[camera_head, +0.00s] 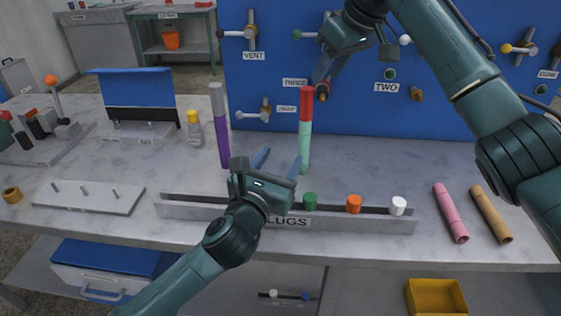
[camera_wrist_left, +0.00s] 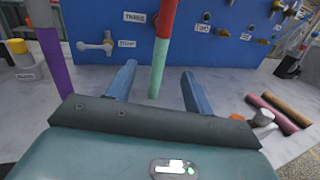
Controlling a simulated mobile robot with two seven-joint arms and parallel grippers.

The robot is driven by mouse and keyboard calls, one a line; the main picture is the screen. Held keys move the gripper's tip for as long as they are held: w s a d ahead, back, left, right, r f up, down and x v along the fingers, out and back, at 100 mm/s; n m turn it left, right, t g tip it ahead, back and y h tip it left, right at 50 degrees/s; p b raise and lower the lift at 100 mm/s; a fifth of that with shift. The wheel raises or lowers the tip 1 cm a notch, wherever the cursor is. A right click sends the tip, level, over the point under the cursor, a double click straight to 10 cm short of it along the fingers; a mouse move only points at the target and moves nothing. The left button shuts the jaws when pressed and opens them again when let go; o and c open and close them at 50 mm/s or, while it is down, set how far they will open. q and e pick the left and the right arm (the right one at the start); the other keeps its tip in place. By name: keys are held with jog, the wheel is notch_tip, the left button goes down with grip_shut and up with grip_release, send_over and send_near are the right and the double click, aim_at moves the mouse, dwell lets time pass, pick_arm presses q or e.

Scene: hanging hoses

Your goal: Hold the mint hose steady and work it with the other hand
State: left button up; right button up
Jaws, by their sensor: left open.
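The mint hose (camera_head: 304,150) stands upright in front of the blue panel, with a red section (camera_head: 306,103) at its top. My left gripper (camera_head: 279,162) is open and empty. In the head view it is low and left of the mint hose. In the left wrist view the mint hose (camera_wrist_left: 157,82) shows between the two spread fingers, a little beyond them. My right gripper (camera_head: 322,84) is by the top of the red section, just to its right. Its fingers are partly hidden, so I cannot tell whether it touches the hose.
A purple and grey hose (camera_head: 221,130) stands to the left. A plug rack (camera_head: 360,224) with coloured plugs lies in front. Pink (camera_head: 451,212) and tan (camera_head: 491,214) hoses lie at the right. Valves and labels are on the blue panel (camera_head: 365,120).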

aim_at(303, 129)
pick_arm(q)
jog(key=x, duration=1.3)
jog(key=shift+w+d+f, duration=0.25)
jog(key=shift+d+f, duration=0.05)
jog(key=shift+f, duration=0.05)
jog(key=shift+c, duration=0.3)
